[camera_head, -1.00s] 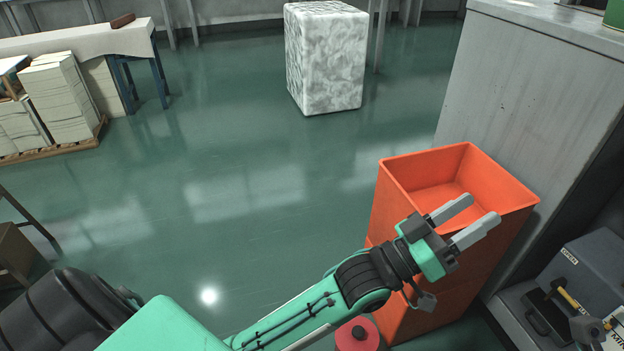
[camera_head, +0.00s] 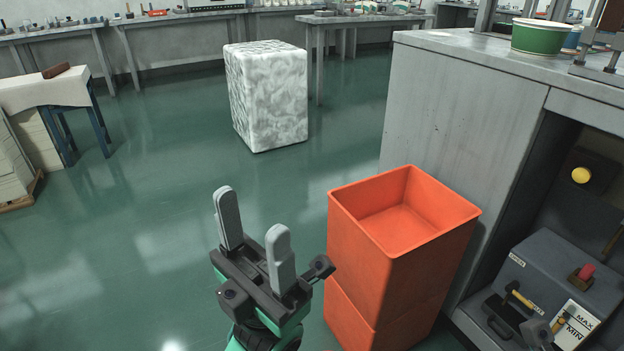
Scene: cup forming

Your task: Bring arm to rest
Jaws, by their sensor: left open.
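My left gripper (camera_head: 253,236) is in the lower middle of the head view, with its two grey fingers pointing up and apart. It is open and nothing shows between the fingers. Most of my left arm is below the frame. My right gripper is not clearly in view.
The orange bin looks empty and stands against a grey cabinet (camera_head: 455,120). A green tub (camera_head: 540,38) sits on the cabinet top. A wrapped white block (camera_head: 268,100) stands on the floor. The floor (camera_head: 150,190) at left is clear.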

